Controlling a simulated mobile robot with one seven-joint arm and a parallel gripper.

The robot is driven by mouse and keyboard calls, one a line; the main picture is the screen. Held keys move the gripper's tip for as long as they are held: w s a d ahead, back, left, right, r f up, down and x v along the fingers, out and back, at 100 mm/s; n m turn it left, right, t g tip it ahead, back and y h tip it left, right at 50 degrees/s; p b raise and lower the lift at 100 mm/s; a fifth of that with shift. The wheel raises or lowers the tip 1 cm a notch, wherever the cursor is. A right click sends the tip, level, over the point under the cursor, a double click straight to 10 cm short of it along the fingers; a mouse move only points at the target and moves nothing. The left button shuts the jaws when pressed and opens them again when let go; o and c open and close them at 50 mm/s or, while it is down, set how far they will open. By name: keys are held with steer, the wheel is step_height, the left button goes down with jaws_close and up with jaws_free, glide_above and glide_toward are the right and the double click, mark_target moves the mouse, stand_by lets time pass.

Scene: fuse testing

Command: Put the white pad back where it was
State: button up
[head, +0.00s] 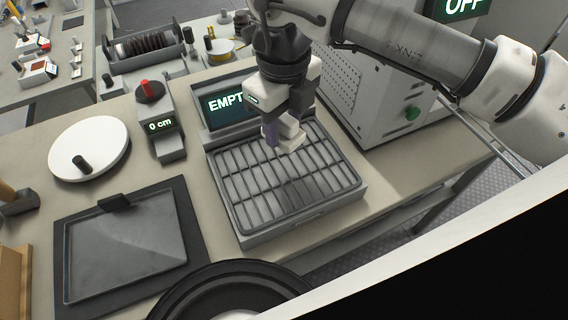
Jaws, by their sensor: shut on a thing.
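My gripper (283,130) points down over the back part of a grey slotted tray (240,212). It is shut on a small pale block (291,138), with a purplish piece beside it on the left. The block looks white to cream; I cannot tell for sure that it is the white pad, or whether it touches the tray. A large white round plate (105,140) with a black knob lies on the table at the left, apart from my gripper. What lies directly beneath the gripper is hidden.
A display (225,104) behind the slotted tray reads "EMPT", the rest hidden. A "0 cm" gauge (161,125) with a red knob stands to the left. A dark flat tray (125,255) lies front left. A white cabinet (385,105) stands close at the right.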

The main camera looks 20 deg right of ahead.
step_height(320, 180, down, 8)
steer(key=b, duration=0.3)
steer(key=shift+f+b, duration=0.1)
steer(key=shift+b, duration=0.25)
steer(key=shift+f, duration=0.15)
steer(key=o, duration=1)
steer(key=shift+o, duration=0.2)
step_height(320, 180, up, 12)
steer(key=shift+r, duration=0.2)
